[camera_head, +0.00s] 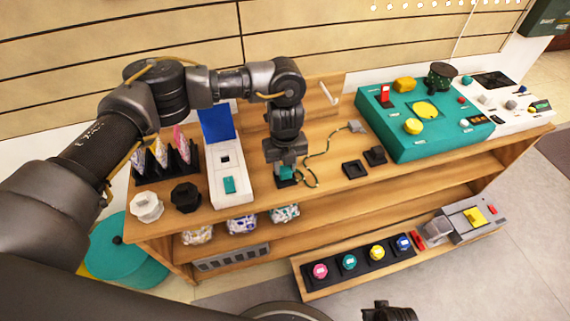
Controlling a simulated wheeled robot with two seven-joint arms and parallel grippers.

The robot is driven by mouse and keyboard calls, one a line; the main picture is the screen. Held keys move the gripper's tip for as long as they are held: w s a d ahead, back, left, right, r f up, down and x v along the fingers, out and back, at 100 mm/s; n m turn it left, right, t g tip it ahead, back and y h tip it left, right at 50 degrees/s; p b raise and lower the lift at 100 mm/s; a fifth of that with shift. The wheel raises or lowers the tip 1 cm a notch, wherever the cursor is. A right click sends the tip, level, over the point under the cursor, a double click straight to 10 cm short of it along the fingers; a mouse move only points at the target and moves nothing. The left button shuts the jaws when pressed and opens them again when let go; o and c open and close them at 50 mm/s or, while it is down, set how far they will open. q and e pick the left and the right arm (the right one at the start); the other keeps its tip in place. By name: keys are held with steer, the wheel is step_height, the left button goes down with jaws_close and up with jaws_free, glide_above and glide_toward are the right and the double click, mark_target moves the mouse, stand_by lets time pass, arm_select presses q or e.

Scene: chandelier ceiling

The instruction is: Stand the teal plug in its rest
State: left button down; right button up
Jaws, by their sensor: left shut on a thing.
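My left gripper (286,166) points down over the wooden shelf top, shut on the teal plug (286,173). The plug is upright and mostly covered by the fingers. A dark piece shows right under and around it; I cannot tell whether the plug touches it or stands in it. A green cord (311,160) loops from beside the plug to a small grey connector (356,127). Two dark square holders, a flat one (354,169) and a raised one (375,156), lie to the right. Part of my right gripper (390,313) shows at the bottom edge; its fingers are unclear.
A white panel with a blue flap (232,187) stands left of my gripper, beside white (147,206) and black (186,197) knobs. A teal control box (440,140) fills the right. The shelf's front edge is close to the plug.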

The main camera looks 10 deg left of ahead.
arm_select(q)
steer(key=shift+f, duration=0.1)
steer(key=c, duration=0.9)
jaws_free()
steer(key=shift+c, duration=1.4)
